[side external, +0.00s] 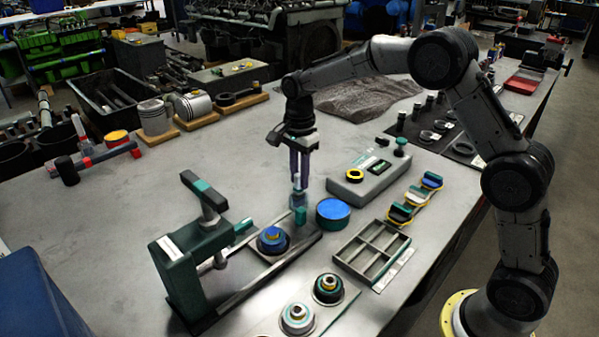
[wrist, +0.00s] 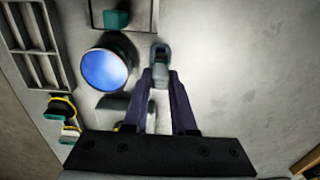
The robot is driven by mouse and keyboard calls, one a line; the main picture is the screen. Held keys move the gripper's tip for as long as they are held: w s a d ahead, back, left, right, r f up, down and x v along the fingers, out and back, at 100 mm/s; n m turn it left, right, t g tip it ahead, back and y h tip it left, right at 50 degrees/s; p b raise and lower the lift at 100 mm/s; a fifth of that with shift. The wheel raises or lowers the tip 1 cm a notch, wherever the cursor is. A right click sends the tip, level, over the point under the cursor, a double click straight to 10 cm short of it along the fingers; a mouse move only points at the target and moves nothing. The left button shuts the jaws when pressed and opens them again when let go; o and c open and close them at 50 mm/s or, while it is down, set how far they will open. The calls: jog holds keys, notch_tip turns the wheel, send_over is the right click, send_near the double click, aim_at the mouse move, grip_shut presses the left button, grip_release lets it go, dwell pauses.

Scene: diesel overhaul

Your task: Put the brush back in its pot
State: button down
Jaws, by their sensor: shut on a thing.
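My gripper (side external: 302,172) points down above the bench and is shut on a small grey and dull teal piece, which looks like the brush (side external: 298,198). In the wrist view the brush (wrist: 160,62) shows between my fingertips (wrist: 161,80); its bristles cannot be made out. The round pot (side external: 333,214), teal-sided with a blue top, stands on the bench to the right of the brush. In the wrist view the pot (wrist: 105,69) is left of my fingers, apart from the brush.
A dark green press (side external: 182,270) stands left, with a teal block (side external: 300,216) at the end of its base. A grey divided tray (side external: 372,250), a grey instrument box (side external: 371,179) and coloured clips (side external: 416,198) lie right.

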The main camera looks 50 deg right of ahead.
jog(key=shift+f, duration=0.3)
jog(key=shift+c, duration=2.1)
grip_release()
jog(key=shift+r, duration=3.55)
jog(key=shift+r, duration=1.95)
jog(key=shift+r, duration=0.1)
